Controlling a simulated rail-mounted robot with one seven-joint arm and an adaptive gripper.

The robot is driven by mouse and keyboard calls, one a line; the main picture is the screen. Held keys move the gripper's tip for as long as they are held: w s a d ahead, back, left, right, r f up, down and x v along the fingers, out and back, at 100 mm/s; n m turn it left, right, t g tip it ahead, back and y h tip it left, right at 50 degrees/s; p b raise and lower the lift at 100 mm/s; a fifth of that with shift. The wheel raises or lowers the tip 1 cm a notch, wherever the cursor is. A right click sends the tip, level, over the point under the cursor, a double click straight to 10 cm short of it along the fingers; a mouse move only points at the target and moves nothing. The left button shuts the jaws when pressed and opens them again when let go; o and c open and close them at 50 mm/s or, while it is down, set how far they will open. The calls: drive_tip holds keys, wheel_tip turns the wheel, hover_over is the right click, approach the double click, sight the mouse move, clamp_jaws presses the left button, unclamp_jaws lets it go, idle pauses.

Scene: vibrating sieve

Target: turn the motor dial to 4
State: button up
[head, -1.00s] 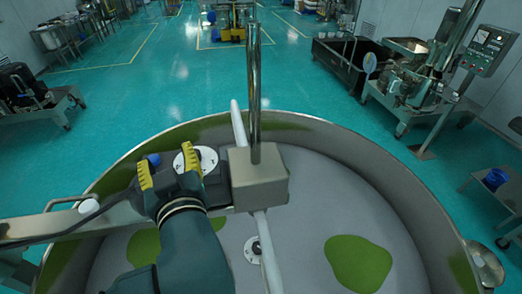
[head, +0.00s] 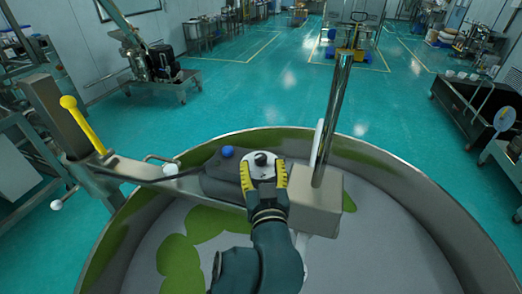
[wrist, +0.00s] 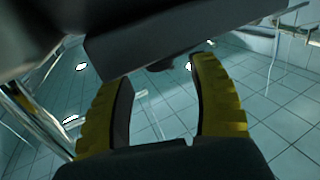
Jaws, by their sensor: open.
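The motor dial, a white round plate with a black knob (head: 262,158), sits on top of the dark motor housing (head: 215,184) at the middle of the head view. My gripper (head: 264,175) is open. Its two yellow-padded fingers stand on either side of the dial's near part in the head view. In the wrist view my gripper (wrist: 165,85) shows its fingers spread with nothing between them, and a dark block edge crosses above. I cannot tell whether the fingers touch the knob. The dial's number marks are too small to read.
A blue button (head: 227,151) is left of the dial. A metal block (head: 318,205) with an upright steel post (head: 330,125) stands close on the right. The large vat's rim (head: 420,185) curves around. A yellow-handled lever (head: 83,125) is at the left.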

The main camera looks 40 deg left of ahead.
sight(261, 161)
drive_tip(key=shift+p+x, duration=0.3)
drive_tip(key=shift+x, duration=1.65)
clamp_jaws()
